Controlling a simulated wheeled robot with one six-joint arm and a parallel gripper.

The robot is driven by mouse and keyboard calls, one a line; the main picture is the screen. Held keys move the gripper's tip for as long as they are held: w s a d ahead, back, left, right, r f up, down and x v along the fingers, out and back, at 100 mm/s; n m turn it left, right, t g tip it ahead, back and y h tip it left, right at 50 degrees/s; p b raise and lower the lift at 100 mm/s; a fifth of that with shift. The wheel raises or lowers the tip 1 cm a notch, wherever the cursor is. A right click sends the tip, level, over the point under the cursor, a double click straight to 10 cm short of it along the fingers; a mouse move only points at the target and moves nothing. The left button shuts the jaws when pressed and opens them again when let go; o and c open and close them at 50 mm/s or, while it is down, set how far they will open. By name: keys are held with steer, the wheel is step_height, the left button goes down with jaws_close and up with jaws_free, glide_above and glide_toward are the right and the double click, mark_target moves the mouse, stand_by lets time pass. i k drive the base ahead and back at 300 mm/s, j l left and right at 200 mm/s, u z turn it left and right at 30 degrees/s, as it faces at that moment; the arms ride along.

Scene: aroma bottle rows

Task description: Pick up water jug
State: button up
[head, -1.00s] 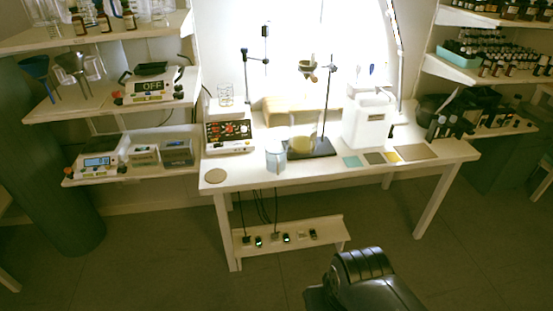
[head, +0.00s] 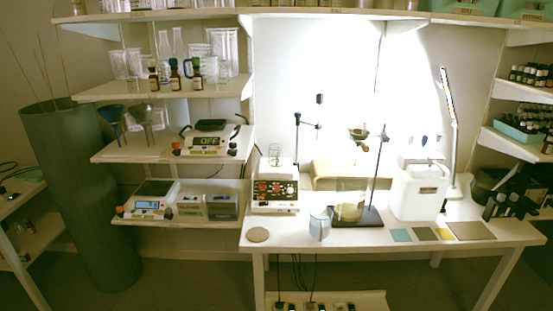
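No single thing is clearly marked as the water jug. A bluish see-through jug-like vessel (head: 319,226) stands upright near the front edge of the white table (head: 285,237). A large white container (head: 417,192) stands upright farther right on the same table, and it could also be a jug. My gripper is not in view, and nothing is seen touching either vessel.
A beaker (head: 349,206) stands by a dark stand base (head: 372,217). A hotplate-like device (head: 274,195) is to the left. Flat coloured tiles (head: 424,233) lie at the right front. A tall dark green cylinder (head: 82,200) stands left of the shelves.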

mark_target(320, 215)
steer(key=i, duration=1.35)
